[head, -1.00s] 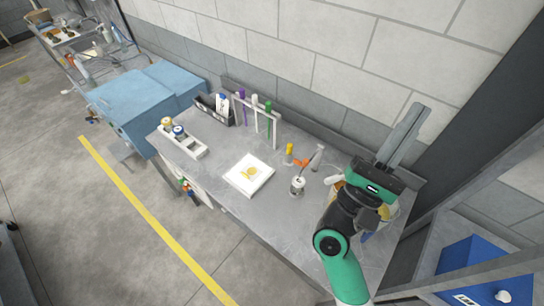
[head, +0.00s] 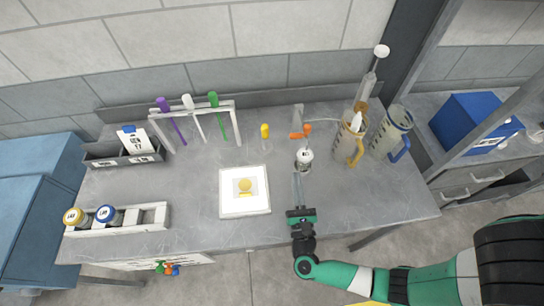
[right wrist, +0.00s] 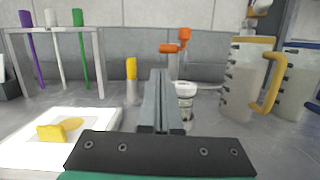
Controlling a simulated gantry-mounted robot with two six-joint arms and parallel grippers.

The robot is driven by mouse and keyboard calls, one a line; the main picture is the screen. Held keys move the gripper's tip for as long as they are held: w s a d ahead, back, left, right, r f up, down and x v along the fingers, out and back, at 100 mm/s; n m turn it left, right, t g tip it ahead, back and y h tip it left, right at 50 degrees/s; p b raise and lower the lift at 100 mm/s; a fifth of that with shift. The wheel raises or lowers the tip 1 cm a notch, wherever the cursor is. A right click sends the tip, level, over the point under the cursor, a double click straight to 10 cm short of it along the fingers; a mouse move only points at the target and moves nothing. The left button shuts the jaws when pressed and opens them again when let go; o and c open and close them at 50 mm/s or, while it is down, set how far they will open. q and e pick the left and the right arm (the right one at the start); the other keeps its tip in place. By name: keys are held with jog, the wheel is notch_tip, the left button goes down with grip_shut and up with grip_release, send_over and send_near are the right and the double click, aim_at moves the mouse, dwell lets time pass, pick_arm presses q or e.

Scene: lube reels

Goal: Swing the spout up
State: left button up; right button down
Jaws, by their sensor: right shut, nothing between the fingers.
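My right gripper (head: 297,176) is shut and empty, low over the front middle of the bench, its fingers pointing at a small white labelled can (head: 304,160). Behind the can are orange fittings (head: 306,130), also seen in the right wrist view (right wrist: 184,35) just beyond the shut fingers (right wrist: 160,72). The fingers partly cover the can (right wrist: 186,92) there; I cannot tell if they touch it. No part is clearly recognisable as the spout; the orange fittings may belong to it. My left gripper is out of view.
A yellow-handled jug (head: 348,140) and blue-handled jug (head: 391,134) stand right. A rack (head: 236,127) of capped tubes stands further back. Bare bench lies right of the gripper.

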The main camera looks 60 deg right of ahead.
jog(key=shift+n, duration=0.6)
jog(key=s+f, duration=0.1)
jog(key=f, duration=0.1)
jog(key=s+d+f+b, duration=0.1)
jog(key=s+f, duration=0.1)
jog(key=shift+f, duration=0.1)
jog(key=shift+a+f+y+b, duration=0.15)
jog(key=shift+y+b, duration=0.15)
jog(key=shift+b, duration=0.1)
jog(key=shift+w+a, duration=0.15)
jog(key=shift+w, duration=0.1)
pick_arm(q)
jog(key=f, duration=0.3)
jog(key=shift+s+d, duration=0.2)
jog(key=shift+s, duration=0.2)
pick_arm(e)
jog(key=x, duration=0.6)
jog(key=p+x, duration=0.1)
jog(key=x, duration=0.2)
jog(key=shift+r, duration=0.3)
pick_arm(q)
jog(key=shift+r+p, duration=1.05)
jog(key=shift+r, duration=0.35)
pick_arm(e)
jog(key=shift+w+d+r, duration=0.5)
jog(key=shift+d+r, duration=0.15)
jog(key=shift+r, duration=0.2)
jog(key=shift+w+d+r, duration=0.5)
jog(key=shift+d+r, duration=0.1)
jog(key=shift+r, duration=0.25)
